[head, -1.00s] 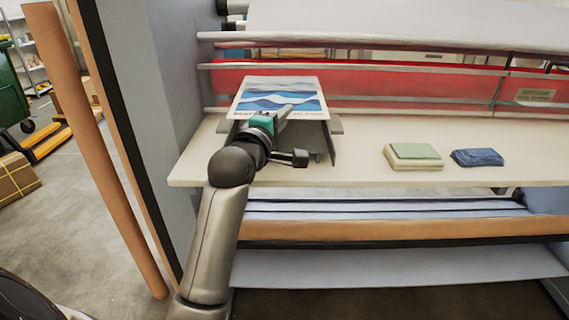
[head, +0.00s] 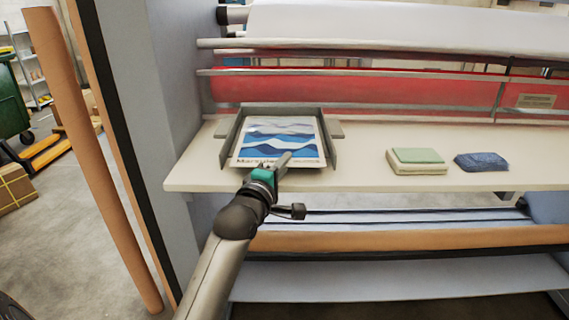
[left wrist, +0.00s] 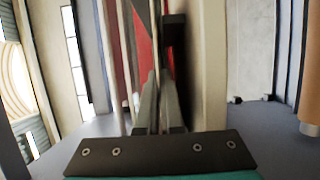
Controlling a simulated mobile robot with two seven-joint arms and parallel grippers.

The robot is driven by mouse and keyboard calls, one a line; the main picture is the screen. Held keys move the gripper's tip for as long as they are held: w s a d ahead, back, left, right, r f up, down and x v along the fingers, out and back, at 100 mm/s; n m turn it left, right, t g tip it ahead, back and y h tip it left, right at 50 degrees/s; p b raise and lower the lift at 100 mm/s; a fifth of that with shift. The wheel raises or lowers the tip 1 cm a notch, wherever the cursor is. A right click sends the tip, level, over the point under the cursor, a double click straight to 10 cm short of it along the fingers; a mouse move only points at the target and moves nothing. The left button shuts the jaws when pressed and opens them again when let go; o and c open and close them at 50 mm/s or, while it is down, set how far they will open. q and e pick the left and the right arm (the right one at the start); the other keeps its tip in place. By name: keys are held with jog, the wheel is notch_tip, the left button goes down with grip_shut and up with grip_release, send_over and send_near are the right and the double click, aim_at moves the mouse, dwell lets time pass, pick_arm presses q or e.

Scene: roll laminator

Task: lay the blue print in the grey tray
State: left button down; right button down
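The blue print (head: 281,141), a white sheet with blue and white wave bands and a caption along its front edge, lies within the grey tray (head: 333,140). It is between the tray's side walls, with the back wall behind it. My left gripper (head: 285,160) comes from the front, its fingertips over the print's front edge. In the left wrist view its fingers (left wrist: 160,105) are close together, a dark wall-like piece just beyond them. I cannot tell whether they still pinch the print or whether it rests fully flat. My right gripper is not in view.
The tray stands on a cream shelf (head: 370,174) before the laminator's red panel and metal rollers (head: 370,72). A green-topped pad (head: 417,158) and a dark blue cloth (head: 481,161) lie to the right. A grey side panel (head: 175,90) stands left.

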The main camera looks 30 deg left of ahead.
pick_arm(q)
jog(key=shift+f, duration=0.1)
jog(key=c, duration=1.2)
grip_release()
jog(key=shift+o, duration=0.6)
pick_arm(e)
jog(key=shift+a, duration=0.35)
